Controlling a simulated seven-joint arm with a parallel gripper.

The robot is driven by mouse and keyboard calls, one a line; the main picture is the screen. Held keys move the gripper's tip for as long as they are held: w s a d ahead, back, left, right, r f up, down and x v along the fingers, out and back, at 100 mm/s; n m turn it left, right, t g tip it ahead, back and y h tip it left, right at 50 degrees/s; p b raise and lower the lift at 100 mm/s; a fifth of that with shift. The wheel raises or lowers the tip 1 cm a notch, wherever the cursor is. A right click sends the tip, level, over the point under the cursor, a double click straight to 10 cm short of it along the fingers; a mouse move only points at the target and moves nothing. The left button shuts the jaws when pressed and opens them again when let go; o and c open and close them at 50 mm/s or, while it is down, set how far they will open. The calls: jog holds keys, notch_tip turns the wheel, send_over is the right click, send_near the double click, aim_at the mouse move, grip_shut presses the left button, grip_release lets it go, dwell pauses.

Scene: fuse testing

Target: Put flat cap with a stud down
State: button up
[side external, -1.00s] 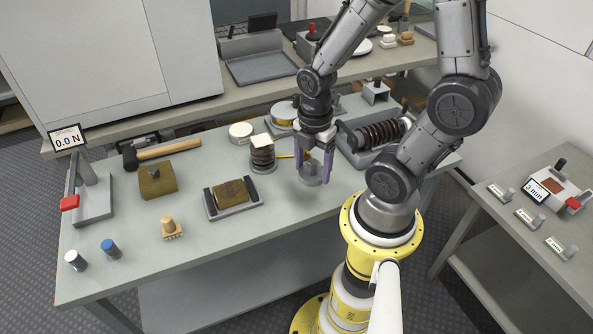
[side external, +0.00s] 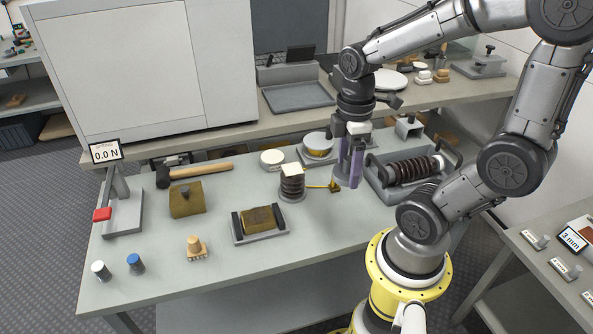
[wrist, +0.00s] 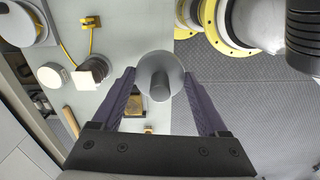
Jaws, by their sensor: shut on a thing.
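The flat cap with a stud (wrist: 174,70) is a round grey disc with a grey post standing out of its middle. In the wrist view it sits between the purple fingertips, with the stud towards the camera. My gripper (side external: 349,180) is shut on the cap. In the side view the fingers point down over the right part of the workbench (side external: 315,225). The cap is small and mostly hidden by the fingers there, and I cannot tell its exact height above the bench.
A grey tray with a large spring (side external: 410,170) lies to the right. A grey fixture with a brown block (side external: 259,220) is front left. The bench's front middle is clear.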

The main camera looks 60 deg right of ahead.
jog(key=w+d+r+m, duration=0.2)
jog(key=w+d+r, duration=0.1)
jog(key=w, duration=0.1)
send_over(293, 169)
jog(key=f, duration=0.9)
jog(key=shift+s+a, duration=0.1)
jog(key=shift+s, duration=0.3)
jog(key=shift+w+f, duration=0.35)
jog(key=shift+f, duration=0.15)
jog(key=shift+w+f, duration=0.1)
jog(key=shift+f, duration=1.55)
jog(key=shift+f, duration=0.1)
jog(key=o, duration=1.4)
